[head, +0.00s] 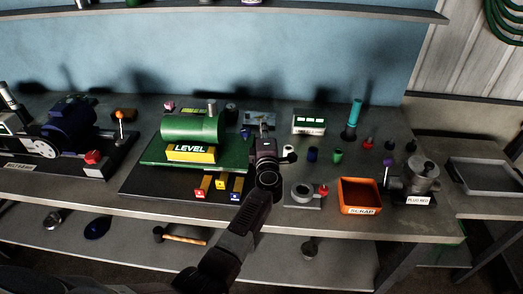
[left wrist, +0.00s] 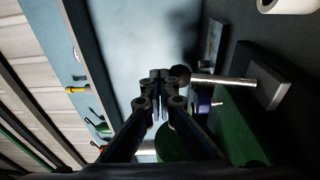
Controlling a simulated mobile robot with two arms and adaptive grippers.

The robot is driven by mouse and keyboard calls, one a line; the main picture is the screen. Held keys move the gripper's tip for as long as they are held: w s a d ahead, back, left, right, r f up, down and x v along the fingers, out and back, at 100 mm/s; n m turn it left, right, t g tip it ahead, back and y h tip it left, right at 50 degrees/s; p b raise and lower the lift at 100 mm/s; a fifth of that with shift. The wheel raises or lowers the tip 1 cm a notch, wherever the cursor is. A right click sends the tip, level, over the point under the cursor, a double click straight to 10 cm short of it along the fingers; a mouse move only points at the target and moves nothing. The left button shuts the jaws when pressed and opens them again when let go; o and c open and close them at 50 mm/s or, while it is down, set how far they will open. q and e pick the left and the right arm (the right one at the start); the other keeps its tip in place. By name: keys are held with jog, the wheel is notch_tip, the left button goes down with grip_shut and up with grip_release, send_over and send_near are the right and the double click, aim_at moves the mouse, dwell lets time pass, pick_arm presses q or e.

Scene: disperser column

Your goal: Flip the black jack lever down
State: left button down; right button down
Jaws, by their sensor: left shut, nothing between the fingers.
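My left gripper (head: 264,130) is shut and empty in the head view, just right of the green tank unit. Its closed fingertips also show in the left wrist view (left wrist: 160,82). In the left wrist view, a pale metal rod (left wrist: 225,79) with a dark ball (left wrist: 183,75) on its end stands just right of the fingertips; it looks like the jack lever. I cannot tell whether the fingers touch the ball. The green tank (head: 192,127) with a yellow LEVEL sign (head: 191,153) stands on a green base (head: 150,157). In the head view, I cannot make out the lever clearly near my gripper.
An orange scrap bin (head: 359,196), a grey ring fixture (head: 301,192) and several small coloured parts stand to the right on the bench. A blue motor unit (head: 68,121) is at the left. A shelf (head: 330,14) runs above. My right gripper is not seen.

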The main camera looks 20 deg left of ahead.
pick_arm(q)
jog(key=shift+x, duration=1)
jog(key=shift+d+f, duration=0.1)
jog(key=shift+f, duration=0.05)
